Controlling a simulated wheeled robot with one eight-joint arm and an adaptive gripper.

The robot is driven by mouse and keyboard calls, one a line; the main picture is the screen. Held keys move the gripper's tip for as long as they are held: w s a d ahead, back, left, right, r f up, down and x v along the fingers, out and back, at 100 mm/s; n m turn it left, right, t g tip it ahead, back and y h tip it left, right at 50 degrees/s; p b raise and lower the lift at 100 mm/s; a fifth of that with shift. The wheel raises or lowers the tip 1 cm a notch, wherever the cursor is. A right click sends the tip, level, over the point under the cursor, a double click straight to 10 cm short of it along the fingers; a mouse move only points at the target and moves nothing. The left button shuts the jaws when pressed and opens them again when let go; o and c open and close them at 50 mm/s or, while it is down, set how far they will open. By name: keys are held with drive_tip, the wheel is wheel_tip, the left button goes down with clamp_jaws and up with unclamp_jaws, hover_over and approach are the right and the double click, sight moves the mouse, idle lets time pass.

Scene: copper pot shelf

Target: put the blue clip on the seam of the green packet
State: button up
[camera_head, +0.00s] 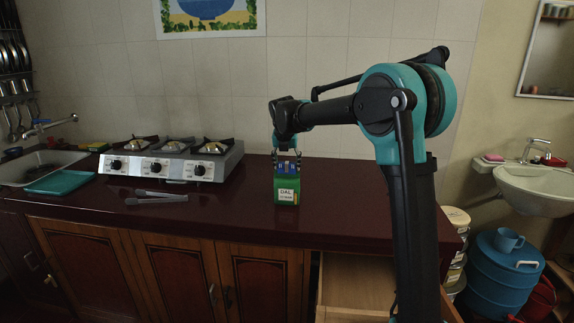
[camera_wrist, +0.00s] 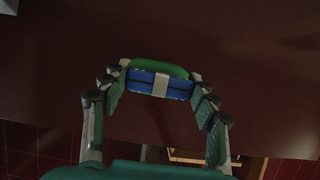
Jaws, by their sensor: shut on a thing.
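The green packet (camera_head: 286,190) with a white DAL label stands upright on the dark red counter. The blue clip (camera_head: 287,168) is at the packet's top edge, directly under my gripper (camera_head: 286,158). In the wrist view my gripper (camera_wrist: 160,88) has a finger at each end of the blue clip (camera_wrist: 145,80), which has a pale band at its middle. My gripper is shut on the clip. The green packet (camera_wrist: 160,67) shows along the clip's far side. I cannot tell whether the seam lies inside the clip.
A steel gas stove (camera_head: 172,160) stands to the left, with grey tongs (camera_head: 157,197) in front of it. A sink (camera_head: 40,165) and teal tray (camera_head: 60,182) are farther left. A drawer (camera_head: 355,290) is open below the counter. The counter around the packet is clear.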

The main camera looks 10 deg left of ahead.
drive_tip(key=o, duration=0.9)
drive_tip(key=o, duration=0.4)
drive_tip(key=shift+r, duration=3.5)
